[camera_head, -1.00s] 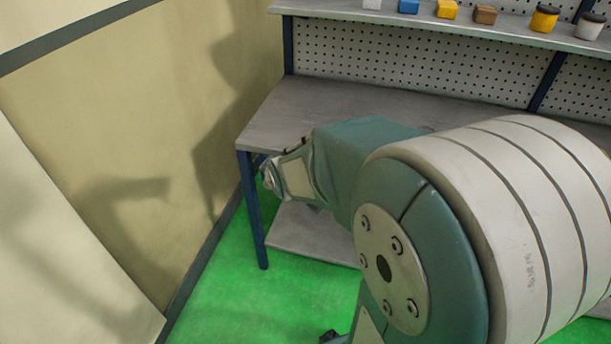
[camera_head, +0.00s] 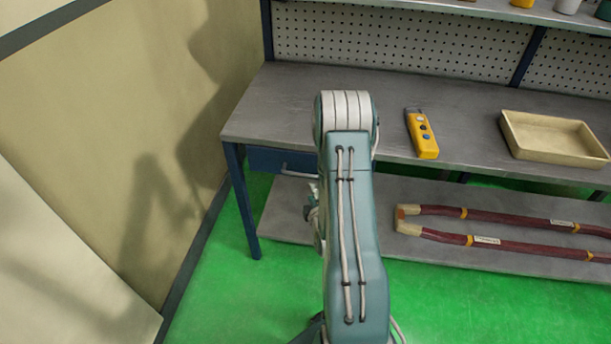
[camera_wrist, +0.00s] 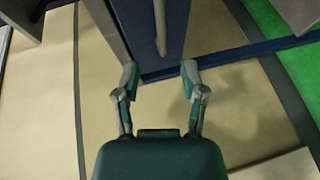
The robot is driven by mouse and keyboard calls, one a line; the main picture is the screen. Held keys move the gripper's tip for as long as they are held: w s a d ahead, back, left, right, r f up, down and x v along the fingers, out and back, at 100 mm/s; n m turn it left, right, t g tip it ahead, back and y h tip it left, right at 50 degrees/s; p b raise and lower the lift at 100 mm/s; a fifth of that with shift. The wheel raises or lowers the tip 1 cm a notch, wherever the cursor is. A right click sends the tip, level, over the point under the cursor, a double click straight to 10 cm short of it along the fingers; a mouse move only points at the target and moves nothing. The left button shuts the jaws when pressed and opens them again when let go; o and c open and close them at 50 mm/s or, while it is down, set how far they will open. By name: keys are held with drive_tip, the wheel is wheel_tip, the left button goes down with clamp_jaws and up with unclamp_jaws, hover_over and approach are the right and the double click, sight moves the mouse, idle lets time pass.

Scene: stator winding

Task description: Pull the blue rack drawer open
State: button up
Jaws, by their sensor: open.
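The blue rack drawer (camera_head: 270,158) sits under the left end of the grey bench top, beside the blue leg. Its front looks about flush with the bench edge. A pale bar handle (camera_head: 300,174) crosses the front, its right part hidden by my arm. In the wrist view the blue drawer front (camera_wrist: 135,25) is at the top, with the handle (camera_wrist: 160,28) pointing down the picture. My gripper (camera_wrist: 160,76) is open and empty, its fingers spread to either side of the handle's line. The handle's end lies just beyond the fingertips, apart from them. In the head view my arm mostly hides the gripper.
The bench top (camera_head: 270,105) holds a yellow handheld device (camera_head: 422,135) and a beige tray (camera_head: 550,138). The blue leg (camera_head: 240,200) and beige wall (camera_head: 110,150) are close on the left.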

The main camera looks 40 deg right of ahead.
sight(306, 175)
drive_tip(key=x, duration=1)
drive_tip(key=shift+w+d+f, duration=0.15)
drive_tip(key=shift+d+f, duration=0.05)
drive_tip(key=shift+d, duration=0.2)
drive_tip(key=shift+c, duration=0.4)
clamp_jaws()
